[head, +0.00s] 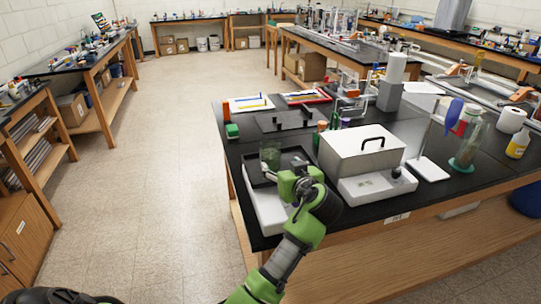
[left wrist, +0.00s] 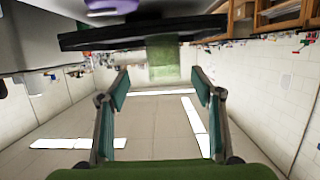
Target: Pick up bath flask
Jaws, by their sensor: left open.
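The flask (head: 270,155) that looks like the bath flask is a green-tinted, see-through vessel. It stands on the black tray (head: 296,160) of a white device near the bench's left front edge. In the left wrist view the flask (left wrist: 163,58) appears upside down below the dark tray edge (left wrist: 140,33). My left gripper (head: 269,173) is just in front of the flask in the head view. In the left wrist view its fingers (left wrist: 160,82) are spread, with the flask between and beyond the tips and nothing held. My right gripper is out of view.
The floor to the left is clear.

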